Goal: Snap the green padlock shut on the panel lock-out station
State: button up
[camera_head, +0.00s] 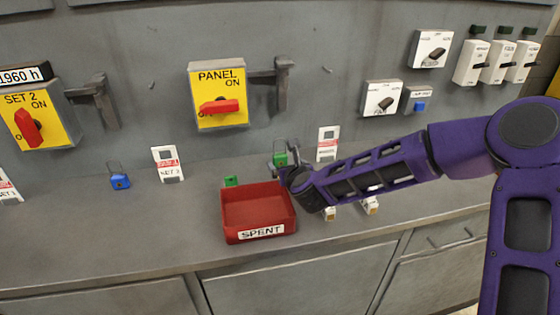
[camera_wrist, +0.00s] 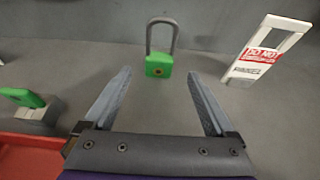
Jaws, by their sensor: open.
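The green padlock (camera_head: 280,159) stands upright on the bench, apart from the wall panel. In the wrist view the padlock (camera_wrist: 159,66) has its grey shackle upward; I cannot tell if the shackle is latched. My gripper (camera_head: 287,163) is low at the bench, close to the padlock. In the wrist view my gripper (camera_wrist: 161,84) is open, with the padlock just beyond and between its fingertips, nothing held. The panel lock-out station (camera_head: 219,96) is a yellow plate with a red handle lying horizontal. A grey bracket (camera_head: 283,82) sticks out at its right.
A red bin marked SPENT (camera_head: 260,233) stands left of my gripper, with a small green-topped block (camera_head: 231,181) behind it. A white tag (camera_head: 328,144) stands right of the padlock. A blue padlock (camera_head: 120,181) and another tag (camera_head: 168,164) are farther left. Small pale items lie under my arm.

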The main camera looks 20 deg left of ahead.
aim_at(281, 158)
jog(key=x, duration=0.5)
jog(key=shift+a+r, duration=0.15)
jog(key=shift+r, duration=0.1)
jog(key=shift+c, duration=0.3)
grip_shut()
